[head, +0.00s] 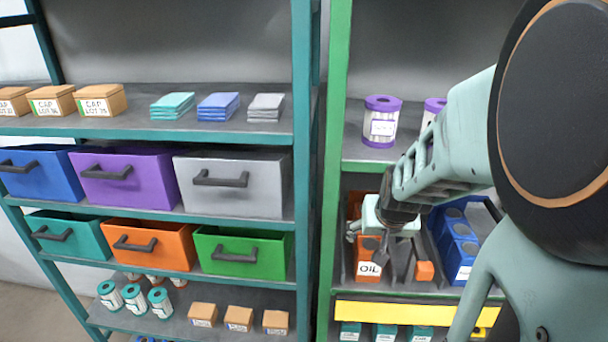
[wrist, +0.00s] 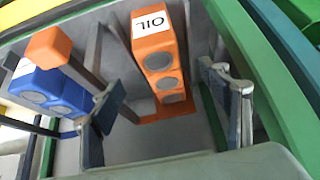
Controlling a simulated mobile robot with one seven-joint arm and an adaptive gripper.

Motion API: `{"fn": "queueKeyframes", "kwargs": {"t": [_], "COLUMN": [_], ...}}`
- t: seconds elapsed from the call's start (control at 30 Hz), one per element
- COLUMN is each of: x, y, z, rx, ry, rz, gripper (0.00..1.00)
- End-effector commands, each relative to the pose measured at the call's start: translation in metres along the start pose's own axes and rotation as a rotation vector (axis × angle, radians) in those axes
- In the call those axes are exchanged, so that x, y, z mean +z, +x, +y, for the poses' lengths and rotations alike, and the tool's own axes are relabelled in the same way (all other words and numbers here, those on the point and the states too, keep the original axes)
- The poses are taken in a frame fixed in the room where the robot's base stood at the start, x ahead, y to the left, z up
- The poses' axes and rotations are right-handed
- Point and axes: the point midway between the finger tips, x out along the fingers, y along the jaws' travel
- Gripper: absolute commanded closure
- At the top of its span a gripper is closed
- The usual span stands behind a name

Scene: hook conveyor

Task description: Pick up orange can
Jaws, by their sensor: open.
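An orange can with a white OIL label (head: 369,245) stands in a shelf bay at the right in the head view. In the wrist view the orange can (wrist: 153,58) is upper middle, with more orange cans in a row behind it. My gripper (head: 367,241) is at this bay in the head view, partly covering the cans. In the wrist view my gripper (wrist: 160,84) is open and empty, one finger on each side of the orange row. Whether a finger touches a can is unclear.
Blue cans (head: 457,243) stand in a row to the right of the orange ones. Green shelf posts (head: 335,150) bound the bay. Purple-lidded cans (head: 381,122) stand on the shelf above.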

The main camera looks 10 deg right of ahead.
Motion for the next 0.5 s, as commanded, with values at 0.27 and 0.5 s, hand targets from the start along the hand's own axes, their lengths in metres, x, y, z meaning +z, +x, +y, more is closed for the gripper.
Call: {"fn": "queueKeyframes", "kwargs": {"t": [0.27,0.5], "x": [0.002,0.004], "y": [0.037,0.059], "z": [0.0,0.001], "rx": [-0.002,-0.002], "ry": [0.0,0.0], "rz": [-0.001,-0.001], "gripper": [0.3,0.3]}}
